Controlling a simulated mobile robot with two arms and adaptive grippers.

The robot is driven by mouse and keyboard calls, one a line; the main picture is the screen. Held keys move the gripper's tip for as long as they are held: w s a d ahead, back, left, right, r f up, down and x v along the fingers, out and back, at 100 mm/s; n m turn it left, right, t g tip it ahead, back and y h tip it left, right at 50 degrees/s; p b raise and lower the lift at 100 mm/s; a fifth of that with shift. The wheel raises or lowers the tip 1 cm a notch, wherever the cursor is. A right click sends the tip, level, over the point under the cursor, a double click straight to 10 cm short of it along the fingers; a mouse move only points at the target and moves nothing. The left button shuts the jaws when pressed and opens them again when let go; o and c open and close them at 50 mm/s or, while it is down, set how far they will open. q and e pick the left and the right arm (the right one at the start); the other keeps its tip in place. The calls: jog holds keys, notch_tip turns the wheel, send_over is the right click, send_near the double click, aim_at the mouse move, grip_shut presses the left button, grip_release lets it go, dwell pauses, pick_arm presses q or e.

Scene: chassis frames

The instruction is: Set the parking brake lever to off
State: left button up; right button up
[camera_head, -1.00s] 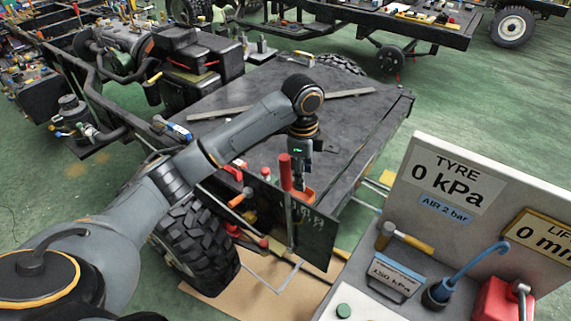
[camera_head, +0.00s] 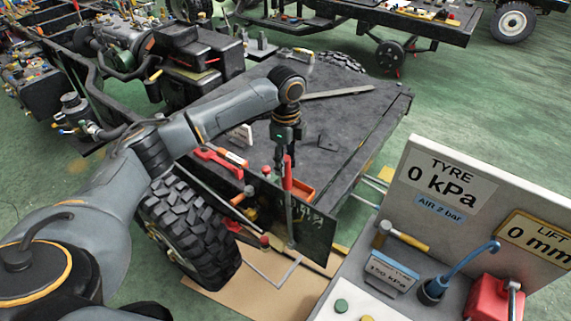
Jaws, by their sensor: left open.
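An upright lever with a red handle (camera_head: 288,174) and a grey shaft stands at the near edge of the dark chassis deck. A second red handle (camera_head: 207,153) lies low with a pale label beside it, left of the upright one. I cannot tell for sure which is the parking brake lever. My left gripper (camera_head: 284,157) points down, open, right at the top of the upright red handle. Its fingers overlap the handle in the picture, so contact is unclear. My right gripper is not in view.
A big tyre (camera_head: 189,231) stands below my left arm. A grey bench (camera_head: 350,285) with a hammer (camera_head: 402,236), gauge signs and a red box (camera_head: 487,297) is at the right. The deck's right part is mostly clear.

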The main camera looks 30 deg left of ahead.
aim_at(286, 169)
pick_arm(q)
jog(key=shift+f, duration=1.75)
grip_shut()
